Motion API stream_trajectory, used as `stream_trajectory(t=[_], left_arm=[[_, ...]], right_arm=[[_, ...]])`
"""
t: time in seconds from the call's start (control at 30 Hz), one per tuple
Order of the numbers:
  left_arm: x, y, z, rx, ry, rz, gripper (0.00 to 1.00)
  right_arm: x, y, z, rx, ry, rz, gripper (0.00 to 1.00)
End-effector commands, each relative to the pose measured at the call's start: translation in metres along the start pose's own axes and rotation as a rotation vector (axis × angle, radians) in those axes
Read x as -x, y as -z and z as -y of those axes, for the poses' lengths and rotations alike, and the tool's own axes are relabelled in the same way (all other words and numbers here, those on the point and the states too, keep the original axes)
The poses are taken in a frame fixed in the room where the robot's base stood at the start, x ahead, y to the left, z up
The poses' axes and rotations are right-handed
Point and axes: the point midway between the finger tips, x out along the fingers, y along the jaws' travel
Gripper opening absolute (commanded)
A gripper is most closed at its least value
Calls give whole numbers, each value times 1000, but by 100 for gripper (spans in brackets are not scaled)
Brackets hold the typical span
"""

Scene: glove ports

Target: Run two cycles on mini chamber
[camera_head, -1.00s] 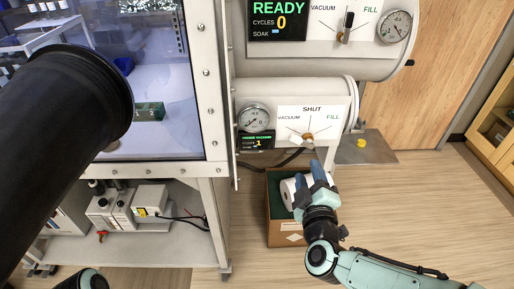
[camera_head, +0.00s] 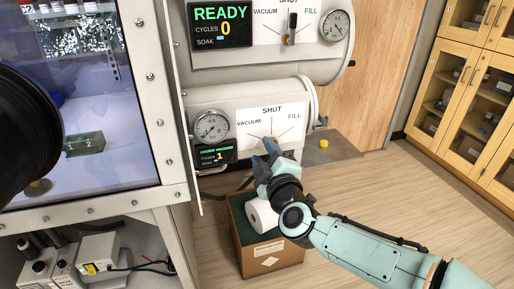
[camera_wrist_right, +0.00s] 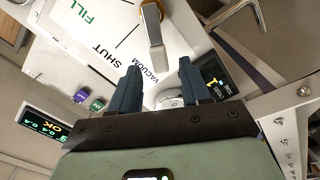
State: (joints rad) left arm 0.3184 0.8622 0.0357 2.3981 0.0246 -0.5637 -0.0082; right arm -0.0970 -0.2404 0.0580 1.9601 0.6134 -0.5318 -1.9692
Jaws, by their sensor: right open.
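The mini chamber (camera_head: 255,98) is the lower, smaller cylinder on the side of the glovebox. Its small display (camera_head: 216,153) reads under vacuum with a count of 1. Its valve plate (camera_head: 291,118) carries VACUUM, SHUT and FILL labels. The valve lever (camera_wrist_right: 153,25) shows in the right wrist view, seemingly turned toward the VACUUM side. My right gripper (camera_head: 268,146) is in front of the plate's lower part and hides much of the lever in the head view. In the right wrist view the gripper (camera_wrist_right: 157,80) is open and empty, with the lever beyond its fingertips. My left gripper is out of view.
The larger chamber's display (camera_head: 221,24) above reads READY, cycles 0. A cardboard box (camera_head: 271,262) with a white roll (camera_head: 262,216) stands on the floor below my right gripper. The glovebox frame (camera_head: 152,95) is to the left. Open floor lies to the right.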

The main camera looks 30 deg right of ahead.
Motion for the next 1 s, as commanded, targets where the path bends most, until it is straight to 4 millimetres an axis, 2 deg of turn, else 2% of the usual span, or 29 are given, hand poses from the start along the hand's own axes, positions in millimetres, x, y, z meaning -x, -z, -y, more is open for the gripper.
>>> stream_trajectory(t=[0.1, 0.3, 0.67, 0.77, 0.8, 0.83, 1.0], left_arm=[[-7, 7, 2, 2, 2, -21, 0], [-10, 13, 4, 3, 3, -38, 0], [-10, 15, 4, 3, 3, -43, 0], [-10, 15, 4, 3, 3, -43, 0], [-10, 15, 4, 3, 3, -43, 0], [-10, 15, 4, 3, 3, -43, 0], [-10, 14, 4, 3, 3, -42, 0]], right_arm=[[-23, 0, 2, 0, 0, -1, 47], [-42, 0, 0, 0, 0, -1, 47], [-47, 0, 0, 0, 0, -1, 47], [-47, 0, 0, 0, 0, -1, 18], [-47, 0, 0, 0, 0, -1, 4], [-47, 0, 0, 0, 0, -1, 0], [-46, 0, 0, -3, 0, -1, 0]])
